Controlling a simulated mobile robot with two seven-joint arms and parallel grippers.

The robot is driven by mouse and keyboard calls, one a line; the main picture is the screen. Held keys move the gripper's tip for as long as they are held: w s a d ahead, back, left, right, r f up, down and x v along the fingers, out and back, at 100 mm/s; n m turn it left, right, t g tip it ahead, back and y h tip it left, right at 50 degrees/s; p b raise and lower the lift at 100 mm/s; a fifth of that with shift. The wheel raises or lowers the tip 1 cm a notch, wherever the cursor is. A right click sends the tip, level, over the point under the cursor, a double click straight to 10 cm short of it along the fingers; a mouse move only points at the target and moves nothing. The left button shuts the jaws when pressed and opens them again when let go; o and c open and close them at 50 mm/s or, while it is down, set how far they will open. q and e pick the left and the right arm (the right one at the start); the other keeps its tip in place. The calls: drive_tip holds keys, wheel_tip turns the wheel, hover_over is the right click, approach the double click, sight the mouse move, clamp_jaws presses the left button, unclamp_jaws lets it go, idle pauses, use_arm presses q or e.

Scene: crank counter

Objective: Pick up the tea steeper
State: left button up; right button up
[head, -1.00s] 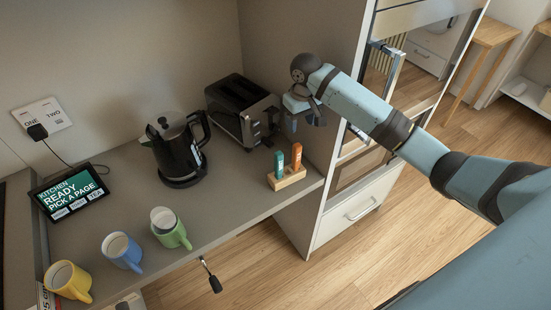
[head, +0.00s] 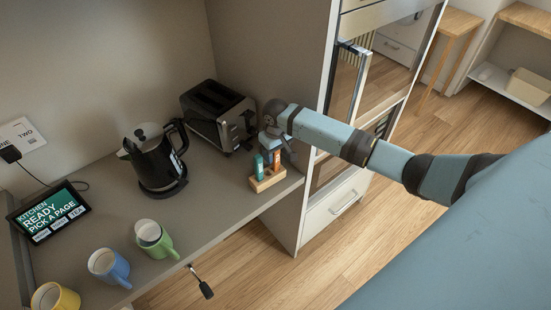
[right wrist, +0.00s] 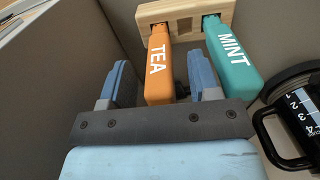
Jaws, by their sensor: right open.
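The tea steeper (right wrist: 158,72) is orange, marked TEA, and stands in a wooden holder (right wrist: 165,13). It also shows in the head view (head: 277,162), partly covered by my gripper. The teal steeper marked MINT (right wrist: 231,58) stands beside it in the same holder; it is on the left in the head view (head: 258,166). My right gripper (right wrist: 157,77) is open, with one finger on each side of the tea steeper in the right wrist view. The right finger lies between the two steepers. I cannot tell whether the fingers touch the tea steeper. My left gripper is not in view.
A toaster (head: 217,115) stands just behind the holder, and a black kettle (head: 153,162) to the left. Green (head: 153,238), blue (head: 109,267) and yellow (head: 56,297) mugs line the counter's front edge. A tall cabinet (head: 318,180) stands close on the right.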

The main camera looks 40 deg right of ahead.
drive_tip(key=shift+f, duration=0.55)
drive_tip(key=c, duration=1)
drive_tip(key=shift+r, duration=0.1)
wheel_tip(320, 180, up, 20)
drive_tip(key=b, duration=0.2)
